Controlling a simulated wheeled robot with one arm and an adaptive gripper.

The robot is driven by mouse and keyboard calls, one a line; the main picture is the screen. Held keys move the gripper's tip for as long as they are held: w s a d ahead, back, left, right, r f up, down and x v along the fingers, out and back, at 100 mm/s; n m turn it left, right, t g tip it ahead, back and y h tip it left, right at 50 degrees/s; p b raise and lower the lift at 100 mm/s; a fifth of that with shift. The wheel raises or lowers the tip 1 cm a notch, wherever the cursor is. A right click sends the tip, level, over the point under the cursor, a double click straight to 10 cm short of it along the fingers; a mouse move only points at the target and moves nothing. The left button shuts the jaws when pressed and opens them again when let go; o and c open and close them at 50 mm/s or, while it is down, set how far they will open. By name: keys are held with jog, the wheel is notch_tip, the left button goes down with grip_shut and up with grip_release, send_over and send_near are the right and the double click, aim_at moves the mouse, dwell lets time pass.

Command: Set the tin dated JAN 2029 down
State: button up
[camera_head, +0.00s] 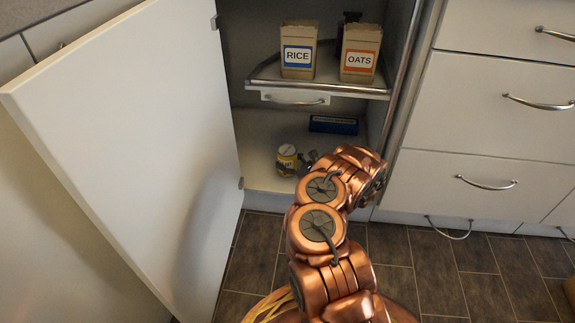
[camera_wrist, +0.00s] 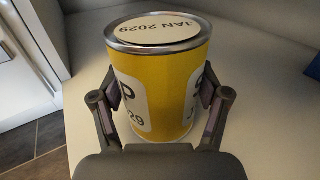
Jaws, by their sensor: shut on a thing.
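The tin (camera_wrist: 160,75) is yellow with a metal rim, and its lid label reads JAN 2029. In the wrist view my gripper (camera_wrist: 160,105) has one finger on each side of the tin and is shut on it. The tin is upright and its base appears to be at the white cabinet floor (camera_wrist: 260,110); I cannot tell whether it bears on it. In the head view the tin (camera_head: 287,160) is at the front of the lower compartment, and my gripper is mostly hidden behind my arm.
Above is a pull-out shelf (camera_head: 335,88) with a RICE box (camera_head: 298,52), an OATS box (camera_head: 360,55) and a dark object behind. A dark blue box (camera_head: 333,125) lies further back on the cabinet floor. The open door (camera_head: 130,140) stands at left, closed drawers (camera_head: 490,100) at right.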

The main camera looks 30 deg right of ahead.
jog(key=shift+f, duration=0.15)
jog(key=o, duration=1.3)
jog(key=shift+f, duration=0.15)
jog(key=o, duration=0.4)
jog(key=shift+o, duration=0.2)
jog(key=shift+r, duration=0.2)
jog(key=p+v, duration=0.4)
jog(key=v, duration=0.7)
jog(key=shift+r+p, duration=0.1)
jog(key=shift+p, duration=0.2)
jog(key=shift+s+d, duration=0.15)
jog(key=shift+s, duration=0.35)
